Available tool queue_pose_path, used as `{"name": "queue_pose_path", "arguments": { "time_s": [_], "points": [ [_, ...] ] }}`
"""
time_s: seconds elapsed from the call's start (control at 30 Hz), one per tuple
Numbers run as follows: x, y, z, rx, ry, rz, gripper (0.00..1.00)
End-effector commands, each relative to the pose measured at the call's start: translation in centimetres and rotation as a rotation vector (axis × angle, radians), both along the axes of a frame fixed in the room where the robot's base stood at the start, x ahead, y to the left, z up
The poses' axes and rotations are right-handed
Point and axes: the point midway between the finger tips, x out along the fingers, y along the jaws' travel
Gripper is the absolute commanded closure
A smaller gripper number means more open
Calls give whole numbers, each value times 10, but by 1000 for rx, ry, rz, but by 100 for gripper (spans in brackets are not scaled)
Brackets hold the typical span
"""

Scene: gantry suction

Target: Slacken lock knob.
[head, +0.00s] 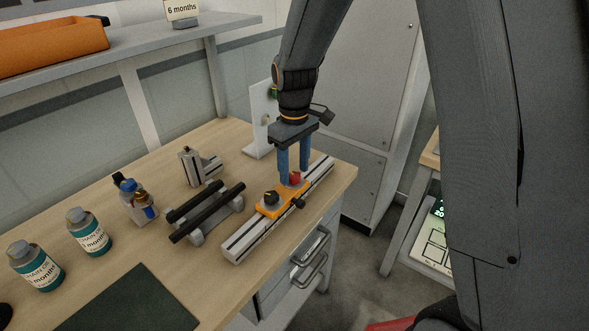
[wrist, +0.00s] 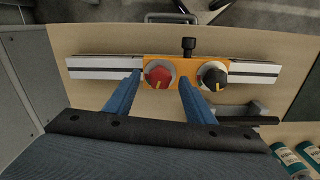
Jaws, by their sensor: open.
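An orange carriage (head: 270,207) sits on a silver slotted rail (head: 245,238) on the wooden bench. In the wrist view the carriage (wrist: 193,67) bears a red knob (wrist: 158,75) at left and a black knob (wrist: 212,76) at right, each with a yellow pointer mark. A smaller black screw knob (wrist: 188,45) sticks out of its side. Which one is the lock knob is not labelled. My gripper (head: 294,173) is open, pointing down, with its blue fingers on either side of the red knob. The wrist view shows small gaps beside that knob; contact cannot be told.
Left of the rail are black bars on grey supports (head: 207,212), a metal block (head: 192,167), small bottles in a holder (head: 136,199) and labelled jars (head: 88,232). A white upright plate (head: 262,120) stands behind. A dark mat (head: 132,300) lies at the front.

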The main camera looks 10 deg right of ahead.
Motion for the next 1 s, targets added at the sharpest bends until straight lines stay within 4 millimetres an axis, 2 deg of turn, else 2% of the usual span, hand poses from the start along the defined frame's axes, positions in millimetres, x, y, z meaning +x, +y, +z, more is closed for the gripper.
{"name": "queue_pose_path", "arguments": {
  "time_s": [0.3,0.5,0.87,1.0],
  "points": [
    [1,1,48,1,-4,1,51],
    [1,1,69,0,-4,1,51],
    [0,0,73,0,-2,0,51],
    [-12,-11,69,2,-10,-51,51]
  ]
}}
